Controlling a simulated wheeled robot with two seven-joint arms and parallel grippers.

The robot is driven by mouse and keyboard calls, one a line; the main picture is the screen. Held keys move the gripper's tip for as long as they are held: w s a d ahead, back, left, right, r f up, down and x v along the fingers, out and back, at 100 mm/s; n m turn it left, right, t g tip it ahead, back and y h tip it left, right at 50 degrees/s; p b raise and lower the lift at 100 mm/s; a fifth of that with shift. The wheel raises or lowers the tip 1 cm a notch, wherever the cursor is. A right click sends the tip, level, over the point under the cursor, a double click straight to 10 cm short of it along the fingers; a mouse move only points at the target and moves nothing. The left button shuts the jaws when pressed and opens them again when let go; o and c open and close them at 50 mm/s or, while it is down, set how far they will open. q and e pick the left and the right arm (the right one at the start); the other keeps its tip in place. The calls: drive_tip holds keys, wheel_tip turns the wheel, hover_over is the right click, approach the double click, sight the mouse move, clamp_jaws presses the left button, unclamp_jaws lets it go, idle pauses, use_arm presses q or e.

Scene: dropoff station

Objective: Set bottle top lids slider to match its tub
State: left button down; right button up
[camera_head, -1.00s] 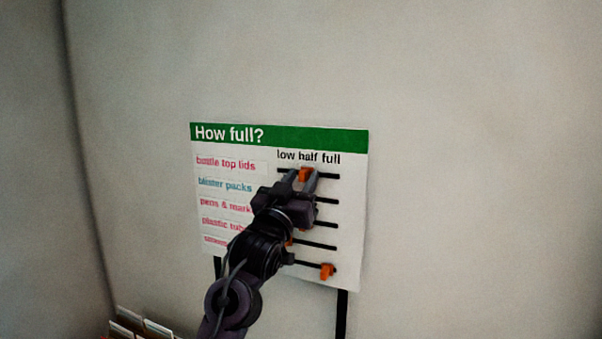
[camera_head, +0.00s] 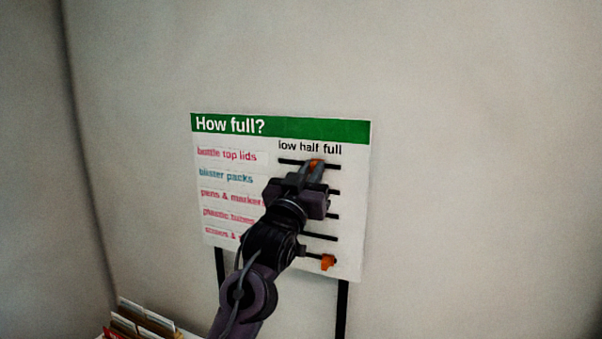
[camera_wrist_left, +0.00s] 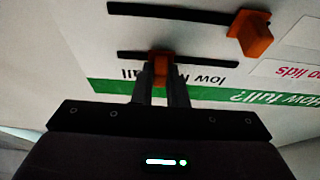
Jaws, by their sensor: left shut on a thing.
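That row's orange slider (camera_head: 315,163) is on a black track (camera_head: 290,161), under the half label and slightly towards full. My left gripper (camera_head: 312,170) is shut on this slider. The left wrist view, upside down, shows the same slider (camera_wrist_left: 160,68) between the left gripper's fingertips (camera_wrist_left: 160,84). The fingers partly hide the labels there. My right gripper is in neither view.
Another orange slider (camera_wrist_left: 250,36) is close by on the adjacent track, near its low end. The lowest visible track has an orange slider (camera_head: 328,262) at its full end. My arm covers parts of the middle rows. Containers with cards (camera_head: 140,322) are at lower left.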

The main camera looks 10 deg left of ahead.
use_arm(q)
drive_tip(key=d, duration=0.3)
drive_tip(key=shift+s+d, duration=0.25)
drive_tip(key=shift+s, duration=0.1)
drive_tip(key=shift+a, duration=0.2)
drive_tip(key=c, duration=1.9)
unclamp_jaws()
drive_tip(key=o, duration=0.5)
drive_tip(key=shift+d, duration=0.25)
drive_tip(key=shift+c, duration=0.2)
drive_tip(key=shift+a, duration=0.1)
